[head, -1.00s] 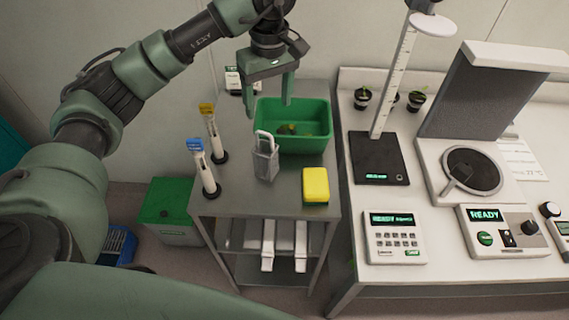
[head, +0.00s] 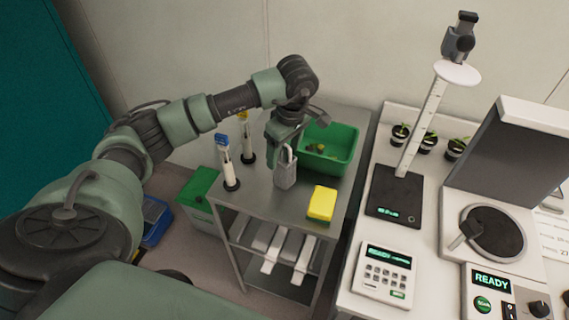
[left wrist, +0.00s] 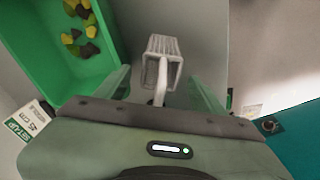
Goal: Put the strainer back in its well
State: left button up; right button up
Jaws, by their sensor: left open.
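The strainer (head: 285,174), a small grey basket with a looped handle, stands upright on the metal cart top (head: 263,203). In the left wrist view the strainer (left wrist: 162,46) lies ahead of the fingers, its pale handle reaching back between them. My left gripper (head: 286,150) is open, pointing down just behind and above the strainer; its fingers (left wrist: 162,88) are on either side of the handle, with gaps showing. I cannot make out a well; it may be hidden. My right gripper is not in view.
A green tub (head: 338,165) with yellow and brown bits is close behind the strainer. Two upright tubes, one blue-capped (head: 227,165), stand to the left. A yellow sponge (head: 322,203) lies to the right. A bench with a scale (head: 394,193) adjoins the cart's right side.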

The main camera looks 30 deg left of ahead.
pick_arm(q)
jog(key=shift+a+f, duration=0.15)
jog(key=shift+f, duration=0.75)
grip_shut()
